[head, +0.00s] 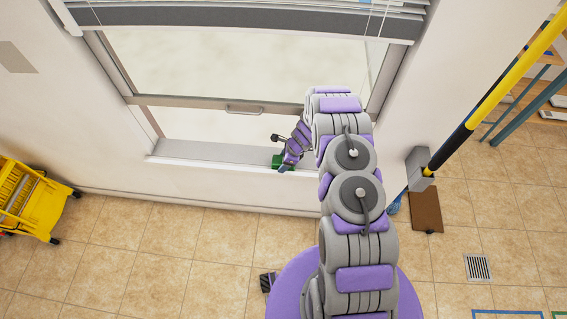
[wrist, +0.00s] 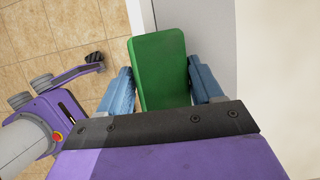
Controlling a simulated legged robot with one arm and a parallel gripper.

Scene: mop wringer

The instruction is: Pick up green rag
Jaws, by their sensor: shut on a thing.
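The green rag (wrist: 162,72) is a flat green block between the two blue fingers of my gripper (wrist: 165,85) in the wrist view. My gripper is shut on it. In the head view the rag (head: 278,161) shows as a small green patch at the window sill, partly hidden by my gripper (head: 284,164). I cannot tell whether the rag still touches the sill.
The white window sill (head: 210,152) runs below the window with its handle (head: 244,109). A yellow mop wringer bucket (head: 35,200) stands at the left. A yellow and black pole (head: 490,100) leans at the right by a brown mat (head: 425,211). The tiled floor (head: 140,240) between is mostly clear.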

